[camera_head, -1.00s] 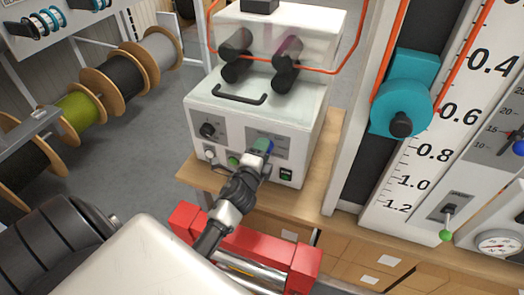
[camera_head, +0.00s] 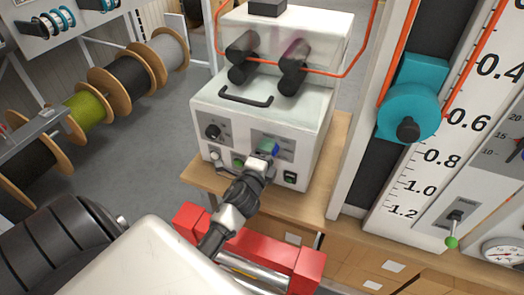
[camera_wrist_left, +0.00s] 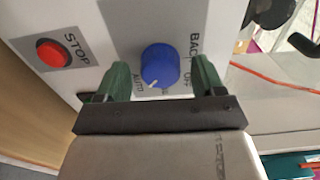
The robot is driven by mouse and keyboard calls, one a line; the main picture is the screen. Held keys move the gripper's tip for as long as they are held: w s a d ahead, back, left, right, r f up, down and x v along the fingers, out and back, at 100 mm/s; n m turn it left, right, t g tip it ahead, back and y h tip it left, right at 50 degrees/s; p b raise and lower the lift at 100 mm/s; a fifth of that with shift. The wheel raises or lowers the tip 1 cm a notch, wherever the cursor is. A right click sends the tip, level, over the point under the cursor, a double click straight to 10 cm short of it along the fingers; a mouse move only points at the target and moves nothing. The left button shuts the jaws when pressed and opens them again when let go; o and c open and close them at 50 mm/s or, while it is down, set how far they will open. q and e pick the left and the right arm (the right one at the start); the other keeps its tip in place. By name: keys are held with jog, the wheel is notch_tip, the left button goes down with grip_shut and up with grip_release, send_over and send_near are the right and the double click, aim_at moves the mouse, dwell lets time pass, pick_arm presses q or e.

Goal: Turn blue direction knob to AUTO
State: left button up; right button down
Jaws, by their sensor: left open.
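The blue direction knob (camera_wrist_left: 160,65) is on the front panel of the white machine (camera_head: 318,121). In the left wrist view its white mark points down and to the left, at the AUTO label (camera_wrist_left: 138,86). The BACK and OFF labels are to the right of the knob. My left gripper (camera_wrist_left: 162,75) is open, with one green finger on each side of the knob and a visible gap to it on both sides. In the head view the knob (camera_head: 274,149) is partly hidden by the left gripper (camera_head: 266,150). My right gripper is not in view.
A red STOP button (camera_wrist_left: 53,54) is left of the knob in the wrist view. A black knob (camera_head: 212,131) is on the same panel. The machine stands on a wooden bench (camera_head: 340,150). A red part (camera_head: 308,268) lies below my left arm. A scale board (camera_head: 425,180) stands right.

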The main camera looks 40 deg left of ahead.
pick_arm(q)
jog(key=b+v, duration=0.2)
jog(key=v, duration=0.8)
jog(key=shift+s, duration=0.15)
